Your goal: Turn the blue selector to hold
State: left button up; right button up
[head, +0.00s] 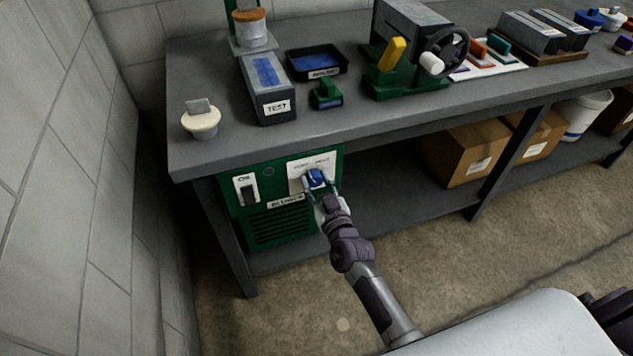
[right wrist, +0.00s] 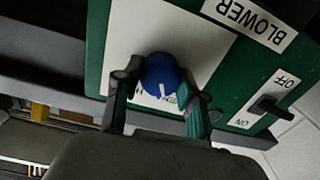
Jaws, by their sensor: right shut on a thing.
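The blue selector (head: 315,178) is a round knob on a white plate (head: 298,169) on the front of the green blower box, under the left end of the bench. My right gripper (head: 318,189) reaches it from below, with one finger on each side, shut on the knob. In the right wrist view the blue selector (right wrist: 160,76) sits between the two fingers and a white pointer mark shows on its face. The fingers and knob cover part of the plate's lettering, so I cannot read which position it points to. My left gripper is not in view.
A black ON/OFF switch (head: 249,194) sits left of the selector, with a BLOWER label (head: 286,200) below. The bench top (head: 215,155) overhangs the box. Cardboard boxes (head: 465,152) stand on the shelf to the right. A block wall (head: 80,200) is close on the left.

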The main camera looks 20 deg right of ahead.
jog(key=m, duration=1.3)
jog(key=shift+f, duration=0.1)
jog(key=shift+m, duration=0.3)
dwell(0.3)
jog(key=o, duration=1.1)
jog(key=shift+o, duration=0.2)
jog(key=shift+s, duration=0.2)
jog(key=s, duration=1.1)
jog(key=shift+s+d, duration=0.3)
